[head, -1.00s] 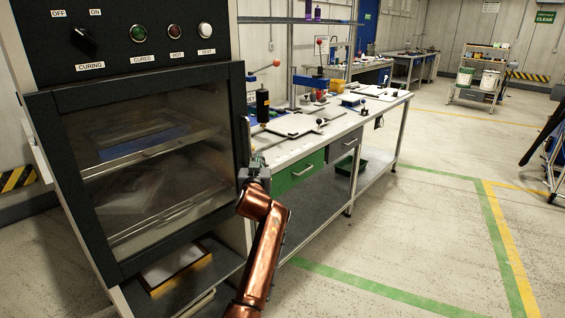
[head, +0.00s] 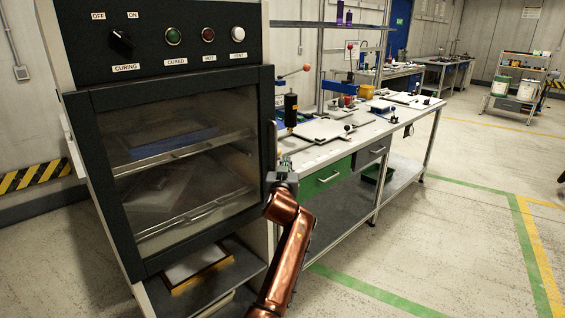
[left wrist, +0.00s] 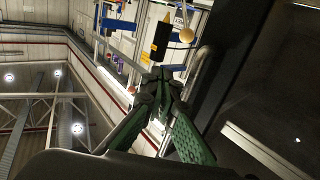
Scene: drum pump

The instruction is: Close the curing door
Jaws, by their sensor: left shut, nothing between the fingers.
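The curing door (head: 95,200) is a dark frame around a glass pane on the front of the cabinet at the left in the head view. It looks flush or nearly flush with the cabinet; I cannot tell if it is fully shut. A vertical handle (head: 270,150) runs along its right edge. My left gripper (head: 284,163), on a copper-coloured arm, is at that right edge beside the handle. In the left wrist view, its green-padded fingers (left wrist: 161,80) are shut and empty, close to a metal bar (left wrist: 196,72) by the dark door frame. I cannot tell if they touch it. My right gripper is out of view.
The control panel (head: 165,35) with a knob and several lamps is above the door. An open shelf (head: 205,283) with a framed board lies below it. A workbench (head: 345,150) with tools and drawers stands close to the right. The floor (head: 450,225) right of the bench is clear.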

